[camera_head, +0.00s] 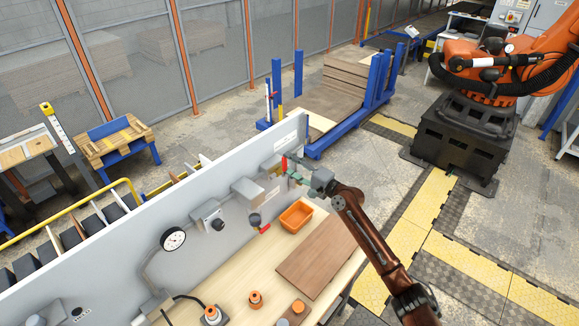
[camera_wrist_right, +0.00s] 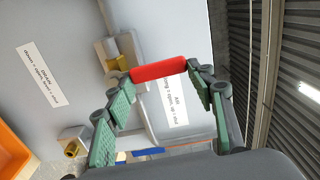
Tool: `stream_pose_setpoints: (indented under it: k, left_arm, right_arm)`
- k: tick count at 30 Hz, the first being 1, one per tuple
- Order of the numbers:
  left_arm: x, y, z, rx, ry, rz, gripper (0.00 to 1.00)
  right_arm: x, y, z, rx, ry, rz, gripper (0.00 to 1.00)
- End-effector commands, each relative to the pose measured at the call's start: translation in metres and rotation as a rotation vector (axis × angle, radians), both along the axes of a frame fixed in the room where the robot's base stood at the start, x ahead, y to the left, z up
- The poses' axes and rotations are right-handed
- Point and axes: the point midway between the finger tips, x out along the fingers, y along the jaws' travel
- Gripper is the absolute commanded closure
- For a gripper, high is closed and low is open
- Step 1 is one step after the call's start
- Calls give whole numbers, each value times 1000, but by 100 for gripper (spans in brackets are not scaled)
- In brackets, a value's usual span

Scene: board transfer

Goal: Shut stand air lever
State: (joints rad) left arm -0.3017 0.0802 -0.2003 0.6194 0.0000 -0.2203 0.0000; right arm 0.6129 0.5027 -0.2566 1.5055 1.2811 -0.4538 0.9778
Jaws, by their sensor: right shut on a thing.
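The air lever has a red handle (camera_head: 284,164) and sits at the far right end of the grey panel (camera_head: 232,172). In the head view the handle stands roughly upright. My right gripper (camera_head: 290,171) is at this handle, its green-padded fingers on either side. In the right wrist view the red handle (camera_wrist_right: 160,70) spans between the fingertips, and the right gripper (camera_wrist_right: 161,78) is shut on it. A brass valve body (camera_wrist_right: 122,68) shows behind the handle, next to a white label (camera_wrist_right: 178,98) marked AIR. My left gripper is not in view.
A second red lever (camera_head: 265,229) sits lower on the panel, near an orange bin (camera_head: 296,215). A pressure gauge (camera_head: 173,239) is further left. A brown board (camera_head: 318,258) lies on the wooden bench, with small orange-topped parts (camera_head: 255,298) near the front.

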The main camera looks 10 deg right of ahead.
Motion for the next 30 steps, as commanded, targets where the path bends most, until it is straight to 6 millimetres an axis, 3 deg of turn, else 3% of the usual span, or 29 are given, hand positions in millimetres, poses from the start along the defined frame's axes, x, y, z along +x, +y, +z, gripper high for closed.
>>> stream_pose_setpoints:
  k: [18,19,26,30]
  left_arm:
    - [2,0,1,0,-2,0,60]
    - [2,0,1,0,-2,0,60]
    - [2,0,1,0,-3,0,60]
    - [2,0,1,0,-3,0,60]
  right_arm:
    - [2,-3,0,35,25,-2,94]
    - [2,-3,0,35,25,-2,49]
    - [2,-2,0,33,24,-1,33]
    - [2,-2,0,32,24,0,32]
